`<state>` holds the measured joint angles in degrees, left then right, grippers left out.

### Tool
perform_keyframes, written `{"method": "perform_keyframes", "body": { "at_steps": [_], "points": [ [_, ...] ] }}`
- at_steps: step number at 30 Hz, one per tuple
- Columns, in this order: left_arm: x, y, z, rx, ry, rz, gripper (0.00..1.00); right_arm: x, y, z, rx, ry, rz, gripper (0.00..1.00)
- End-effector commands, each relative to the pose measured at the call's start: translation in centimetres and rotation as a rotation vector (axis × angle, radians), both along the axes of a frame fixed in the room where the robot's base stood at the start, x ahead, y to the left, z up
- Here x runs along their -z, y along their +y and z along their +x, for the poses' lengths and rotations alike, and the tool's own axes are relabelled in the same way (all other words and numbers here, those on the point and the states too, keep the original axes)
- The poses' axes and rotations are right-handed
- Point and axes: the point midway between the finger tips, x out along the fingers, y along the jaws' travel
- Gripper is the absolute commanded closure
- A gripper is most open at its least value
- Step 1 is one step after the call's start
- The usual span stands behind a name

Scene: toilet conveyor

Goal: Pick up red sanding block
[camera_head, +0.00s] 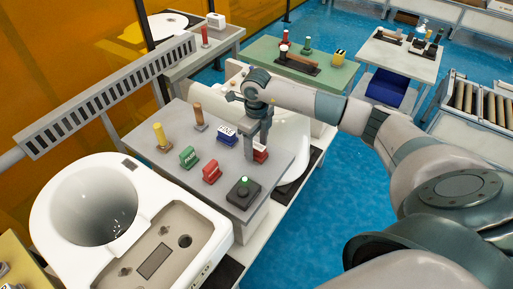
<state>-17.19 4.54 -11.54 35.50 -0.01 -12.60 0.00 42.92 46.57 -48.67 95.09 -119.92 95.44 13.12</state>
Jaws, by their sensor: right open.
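A red block with a white part (261,154), which looks like the red sanding block, lies near the right edge of a small grey table (170,166). My right gripper (258,148) points down at this block, its fingers open. The fingers hide part of the block, and I cannot tell whether they touch it. My left gripper is not in view.
On the same table stand a blue-and-white block (227,136), a red stamp-like piece (211,172), a green one (188,157), a yellow cylinder (160,134), a brown cylinder (199,116) and a black box with a green button (243,192). A white toilet (65,190) stands front left.

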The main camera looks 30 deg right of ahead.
Motion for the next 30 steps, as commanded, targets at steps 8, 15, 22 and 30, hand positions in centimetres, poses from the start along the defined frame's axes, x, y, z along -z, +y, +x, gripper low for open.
{"method": "perform_keyframes", "body": {
  "at_steps": [8, 15, 22, 30],
  "points": [
    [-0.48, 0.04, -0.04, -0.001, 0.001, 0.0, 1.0, 1.29, 0.03, -0.01, -0.002, -0.001, 0.0, 0.43],
    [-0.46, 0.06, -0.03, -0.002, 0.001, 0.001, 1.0, 1.27, 0.02, -0.02, -0.001, 0.0, -0.001, 0.43],
    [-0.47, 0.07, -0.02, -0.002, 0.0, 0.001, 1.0, 1.25, 0.01, -0.03, -0.001, 0.0, -0.001, 0.69],
    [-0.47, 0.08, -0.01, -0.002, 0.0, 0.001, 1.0, 1.22, 0.0, 0.0, -0.001, -0.001, -0.001, 0.91]
  ]
}}
